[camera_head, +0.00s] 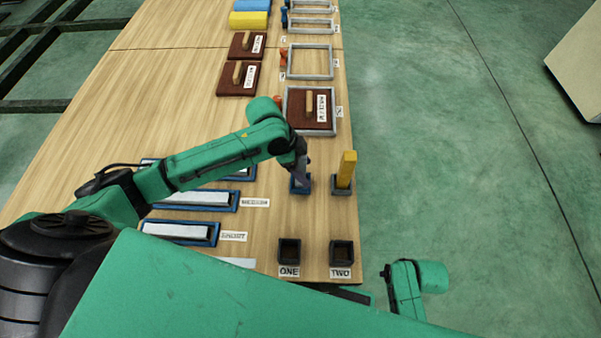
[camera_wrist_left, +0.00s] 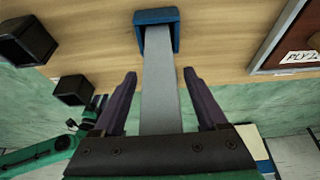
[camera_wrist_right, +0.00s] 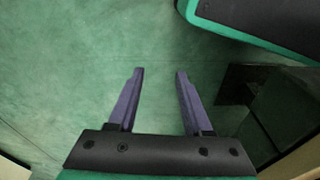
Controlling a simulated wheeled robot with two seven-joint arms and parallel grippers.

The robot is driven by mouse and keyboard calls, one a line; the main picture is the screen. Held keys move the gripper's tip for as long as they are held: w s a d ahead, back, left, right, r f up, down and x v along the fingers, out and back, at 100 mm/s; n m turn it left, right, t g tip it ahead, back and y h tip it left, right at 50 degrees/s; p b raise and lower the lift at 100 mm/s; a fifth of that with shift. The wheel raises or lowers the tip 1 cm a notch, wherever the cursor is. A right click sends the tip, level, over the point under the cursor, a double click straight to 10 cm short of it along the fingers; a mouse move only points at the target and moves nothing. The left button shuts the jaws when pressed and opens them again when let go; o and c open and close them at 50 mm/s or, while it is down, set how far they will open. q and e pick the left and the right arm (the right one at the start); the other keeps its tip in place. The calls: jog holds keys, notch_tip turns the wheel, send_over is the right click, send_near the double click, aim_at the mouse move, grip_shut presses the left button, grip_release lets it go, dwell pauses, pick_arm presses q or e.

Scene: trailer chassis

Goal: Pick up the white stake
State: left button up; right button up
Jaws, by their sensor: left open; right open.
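A pale grey-white stake (camera_wrist_left: 160,85) stands in a blue square socket (camera_wrist_left: 146,17) in the left wrist view. My left gripper (camera_wrist_left: 160,75) is open, with one finger on each side of the stake and visible gaps to it. In the head view my left gripper (camera_head: 301,172) is over the blue socket (camera_head: 300,188) and largely hides the stake. My right gripper (camera_wrist_right: 158,72) is open and empty above the green floor.
A yellow stake (camera_head: 347,169) stands in a dark socket just right of the blue one. Empty black sockets ONE (camera_head: 289,251) and TWO (camera_head: 342,253) are at the table's near edge. Blue trays with white bars (camera_head: 180,231) lie left. A framed brown board (camera_head: 310,109) lies beyond.

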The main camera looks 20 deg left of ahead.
pick_arm(q)
jog(key=shift+w+f, duration=0.1)
jog(key=shift+f, duration=0.1)
grip_shut()
jog(key=shift+r, duration=0.1)
